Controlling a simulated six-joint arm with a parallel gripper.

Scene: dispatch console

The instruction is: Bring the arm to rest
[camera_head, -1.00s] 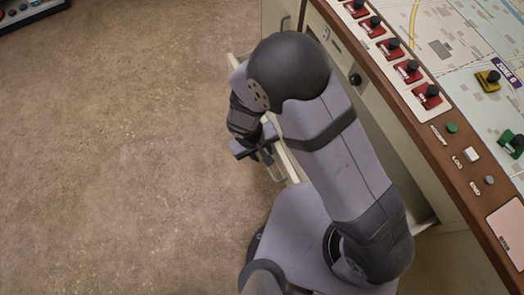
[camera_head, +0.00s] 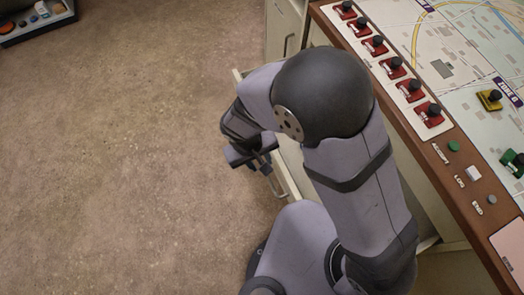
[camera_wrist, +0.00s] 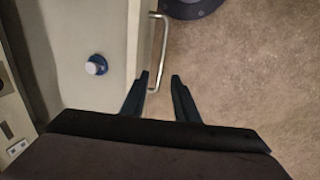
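My arm (camera_head: 345,175) is bent, its dark round joint high beside the console and its wrist hanging down to the left. My gripper (camera_head: 262,168) is over an open drawer (camera_head: 288,165) at the console's left side. In the wrist view my gripper (camera_wrist: 160,77) is open, with a clear gap between the fingertips. The drawer's metal handle (camera_wrist: 162,45) passes through that gap in the picture; whether it lies between the fingers or below them I cannot tell. Nothing is held.
A round blue-and-white object (camera_wrist: 96,65) lies in the drawer. The console's brown edge (camera_head: 437,160), red switch modules (camera_head: 392,67) and map top (camera_head: 460,50) are at right. A panel with buttons (camera_head: 38,18) is at top left. The brown floor (camera_head: 120,150) at left is clear.

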